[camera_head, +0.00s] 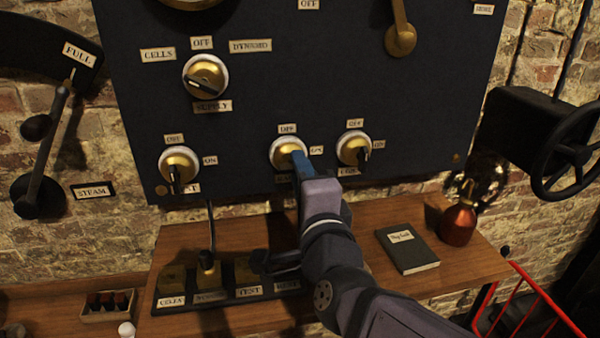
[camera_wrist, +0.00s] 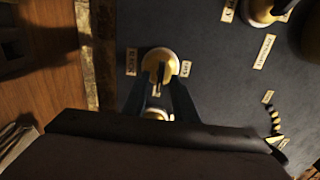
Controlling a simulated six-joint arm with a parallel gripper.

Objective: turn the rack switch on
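A dark panel (camera_head: 330,70) carries several round brass switches with white rims.
Close to the right is another brass switch (camera_head: 353,148); one more (camera_head: 180,163) is at lower left. The cells supply switch (camera_head: 205,77) is higher up. Below, a wooden shelf (camera_head: 180,240) holds a dark book (camera_head: 407,250), a reddish bottle (camera_head: 458,222) and labelled blocks.

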